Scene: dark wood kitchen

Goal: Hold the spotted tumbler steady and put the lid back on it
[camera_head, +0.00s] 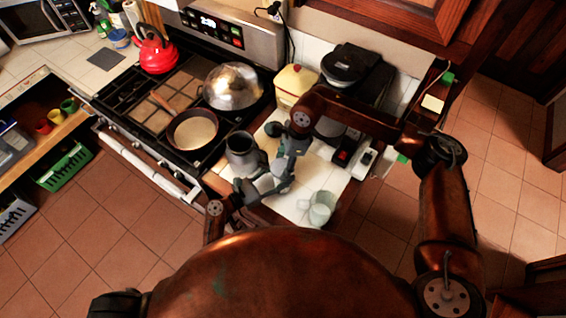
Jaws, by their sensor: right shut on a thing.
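A dark grey open-topped vessel (241,158) stands on the counter beside the stove, and it looks like the tumbler. Its spots are too small to make out. My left gripper (262,186) is low at the vessel's near right side; whether it touches the vessel or is open is unclear. My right gripper (279,148) reaches down from the copper arm, right of the vessel. It is shut on a small dark piece (273,129) that looks like the lid, apart from the vessel. The two grippers overlap in the picture, so the fingertips are partly hidden.
A pale translucent cup (320,208) stands near the counter's front edge. A pan (192,131) and a shiny dome (233,86) are on the stove, with a red kettle (157,51) farther left. A cream canister (295,83) and a black appliance (346,65) stand behind.

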